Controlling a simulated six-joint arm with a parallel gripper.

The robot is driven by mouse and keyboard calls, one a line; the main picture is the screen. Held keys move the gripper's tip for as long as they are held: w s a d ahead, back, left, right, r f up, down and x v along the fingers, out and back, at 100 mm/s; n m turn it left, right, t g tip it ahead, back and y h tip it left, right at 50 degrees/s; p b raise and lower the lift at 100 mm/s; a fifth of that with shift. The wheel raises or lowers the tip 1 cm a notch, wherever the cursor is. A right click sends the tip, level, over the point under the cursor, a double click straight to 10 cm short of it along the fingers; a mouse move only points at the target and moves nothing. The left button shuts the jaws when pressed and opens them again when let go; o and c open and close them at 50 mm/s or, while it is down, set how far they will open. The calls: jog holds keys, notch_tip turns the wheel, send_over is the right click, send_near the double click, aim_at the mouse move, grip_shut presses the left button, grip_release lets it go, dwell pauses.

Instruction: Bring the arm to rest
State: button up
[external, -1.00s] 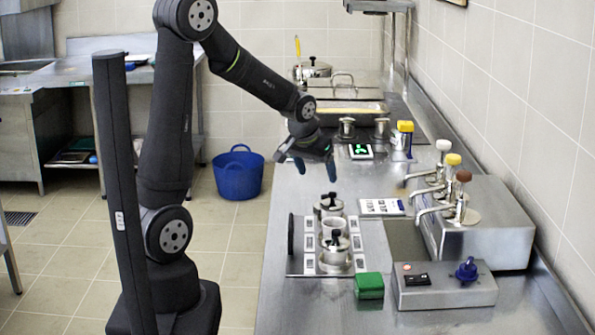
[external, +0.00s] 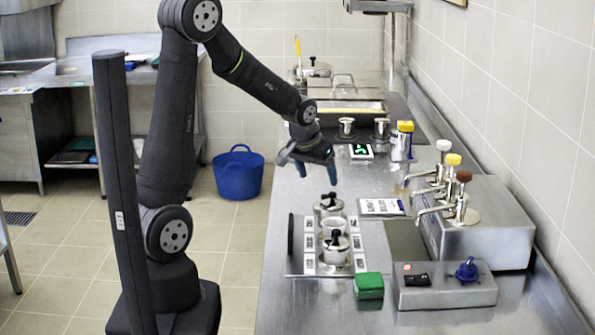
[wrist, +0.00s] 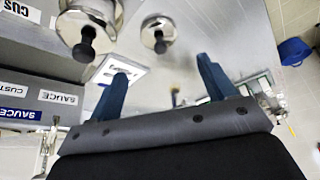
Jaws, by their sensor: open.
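My gripper (external: 316,174) hangs above the metal counter (external: 290,225), fingers pointing down, open with nothing between its blue fingertips. It is above and behind the labelled rack (external: 304,268) with its lidded pots (external: 335,248), apart from them. In the wrist view the two blue fingers of my gripper (wrist: 165,80) stand well apart. Two round steel lids with black knobs (wrist: 157,35) show beyond them.
Sauce pumps (external: 453,195) on a steel box stand to the right. A control box with a blue knob (external: 445,285) and a green block (external: 368,286) lie at the front. A scale (external: 361,152) and steel canisters (external: 347,127) stand behind. A blue bucket (external: 238,175) is on the floor.

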aim_at(324, 196)
jog(key=x, duration=0.9)
jog(key=shift+r, duration=0.15)
jog(key=shift+s, duration=0.1)
